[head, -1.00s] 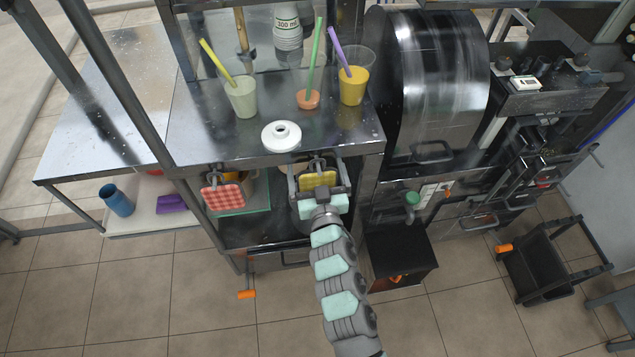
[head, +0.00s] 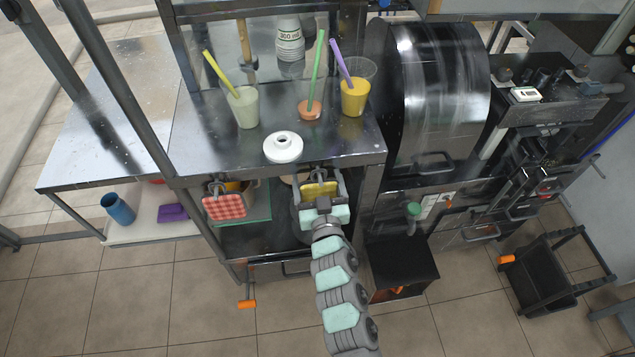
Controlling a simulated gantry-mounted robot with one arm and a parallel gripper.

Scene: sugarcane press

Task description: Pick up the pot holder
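A yellow pot holder (head: 318,191) hangs from a hook below the front edge of the steel counter. A red-and-white checked pot holder (head: 224,206) hangs from another hook to its left. My gripper (head: 320,186) is at the yellow pot holder, with one finger on each side of it. The fingers stand wide apart and look open. The gripper's palm hides the lower part of the yellow pot holder. I cannot tell whether a finger touches it.
The counter (head: 215,145) above holds a white round lid-like piece (head: 283,147) and several cups with straws. A dark box (head: 401,262) stands right of my arm. The press drum (head: 440,95) is at the upper right. Open floor lies in front.

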